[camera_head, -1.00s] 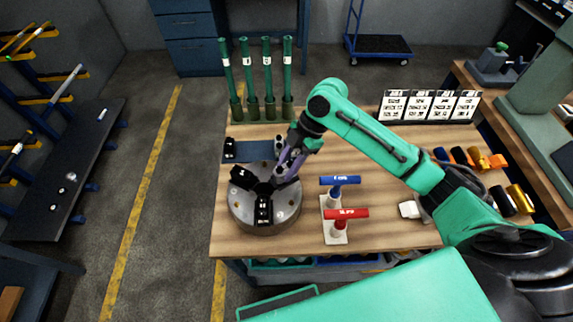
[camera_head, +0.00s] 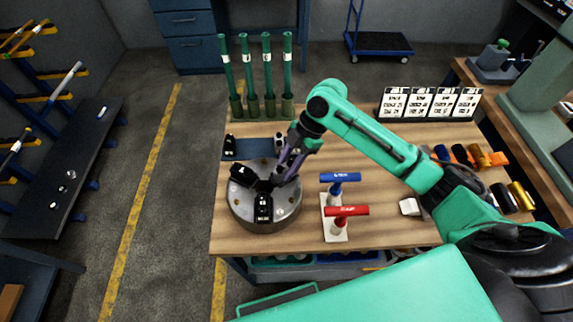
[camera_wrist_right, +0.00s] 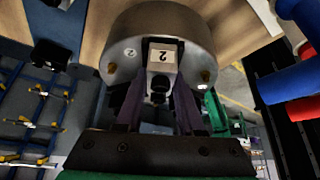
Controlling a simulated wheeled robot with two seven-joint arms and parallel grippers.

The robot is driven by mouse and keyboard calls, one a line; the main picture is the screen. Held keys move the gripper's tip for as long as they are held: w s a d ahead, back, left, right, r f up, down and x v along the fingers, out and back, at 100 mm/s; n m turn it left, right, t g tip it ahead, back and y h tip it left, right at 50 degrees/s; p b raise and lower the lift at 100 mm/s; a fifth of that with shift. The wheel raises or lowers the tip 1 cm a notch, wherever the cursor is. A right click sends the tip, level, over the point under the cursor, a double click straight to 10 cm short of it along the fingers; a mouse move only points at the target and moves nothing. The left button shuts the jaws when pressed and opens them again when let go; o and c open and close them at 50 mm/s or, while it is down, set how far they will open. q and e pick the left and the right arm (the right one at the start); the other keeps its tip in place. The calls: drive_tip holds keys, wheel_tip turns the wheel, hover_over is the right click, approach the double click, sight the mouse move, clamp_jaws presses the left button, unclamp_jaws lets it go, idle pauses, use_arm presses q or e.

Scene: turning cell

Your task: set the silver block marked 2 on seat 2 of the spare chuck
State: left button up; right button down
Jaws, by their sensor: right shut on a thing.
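The spare chuck (camera_head: 285,217) is a round grey disc on the wooden table. It carries black blocks at its back left (camera_head: 241,175) and front (camera_head: 263,208). My right gripper (camera_head: 284,178) is over the chuck's back right part, pointing down. In the wrist view its purple fingers (camera_wrist_right: 160,95) are shut on the silver block (camera_wrist_right: 162,56), whose pale face bears a 2. A round 2 mark (camera_wrist_right: 130,52) shows on the chuck (camera_wrist_right: 190,25) beside the block. The block is at the chuck's seat; whether it fully rests there I cannot tell. My left gripper is not in view.
A blue mat (camera_head: 255,149) behind the chuck holds a black block (camera_head: 229,146) and a silver one (camera_head: 279,141). Blue-handled (camera_head: 340,177) and red-handled (camera_head: 346,211) T-tools stand to the right. Green tubes (camera_head: 247,75) stand at the back.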

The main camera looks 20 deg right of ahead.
drive_tip(key=shift+c, duration=2.2)
unclamp_jaws()
drive_tip(key=shift+w+d+r, duration=0.1)
drive_tip(key=shift+d+r, duration=0.1)
drive_tip(key=shift+r, duration=0.1)
drive_tip(key=b+v, duration=0.2)
drive_tip(key=v, duration=1.1)
drive_tip(key=shift+r+b, duration=0.4)
drive_tip(key=shift+r, duration=0.05)
drive_tip(key=shift+d, duration=0.1)
